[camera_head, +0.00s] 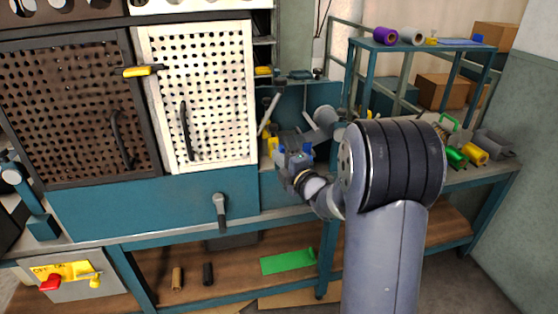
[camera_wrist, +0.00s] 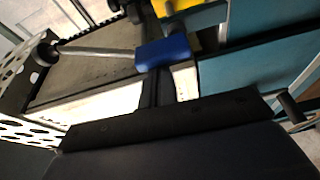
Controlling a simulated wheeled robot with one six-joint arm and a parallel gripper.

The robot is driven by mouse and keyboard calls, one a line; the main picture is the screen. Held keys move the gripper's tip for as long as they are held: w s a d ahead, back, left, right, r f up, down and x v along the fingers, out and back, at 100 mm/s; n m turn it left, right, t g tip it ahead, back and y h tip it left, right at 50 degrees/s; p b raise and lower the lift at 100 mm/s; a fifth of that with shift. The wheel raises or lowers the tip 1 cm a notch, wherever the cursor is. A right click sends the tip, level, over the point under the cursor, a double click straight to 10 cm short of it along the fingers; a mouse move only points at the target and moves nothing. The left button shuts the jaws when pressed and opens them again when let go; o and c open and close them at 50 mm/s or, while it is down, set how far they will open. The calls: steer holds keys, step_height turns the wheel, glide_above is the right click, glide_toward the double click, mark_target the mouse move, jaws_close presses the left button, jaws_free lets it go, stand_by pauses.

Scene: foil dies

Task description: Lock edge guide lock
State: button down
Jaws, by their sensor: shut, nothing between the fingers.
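My gripper (camera_head: 290,154) reaches into the machine bay right of the white perforated door. It is shut with nothing held. In the wrist view a blue block (camera_wrist: 163,53) shows beyond the dark gripper body; I cannot tell whether it touches the fingers. A grey rod with a black knob (camera_wrist: 47,53) runs left from near the block. A yellow part (camera_wrist: 178,5) is just beyond it. I cannot tell for sure which part is the edge guide lock or how it is set. My wrist and arm hide part of the bay in the head view.
The white perforated door (camera_head: 208,90) and a dark one (camera_head: 75,115) stand left of the bay. A grey handle (camera_head: 220,208) sits on the teal front panel. A teal rack (camera_head: 352,75) stands close right, with yellow and green rolls on the bench beyond.

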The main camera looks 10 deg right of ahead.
steer(key=shift+d+f+m+b, duration=0.15)
steer(key=shift+m+b, duration=0.45)
steer(key=shift+b, duration=0.45)
steer(key=s+d+m+t+h+b, duration=0.3)
steer(key=s+m+b, duration=0.6)
steer(key=m+b, duration=0.5)
steer(key=shift+s+d+m+t+h, duration=0.2)
steer(key=shift+m+t+h, duration=0.5)
steer(key=shift+m, duration=0.5)
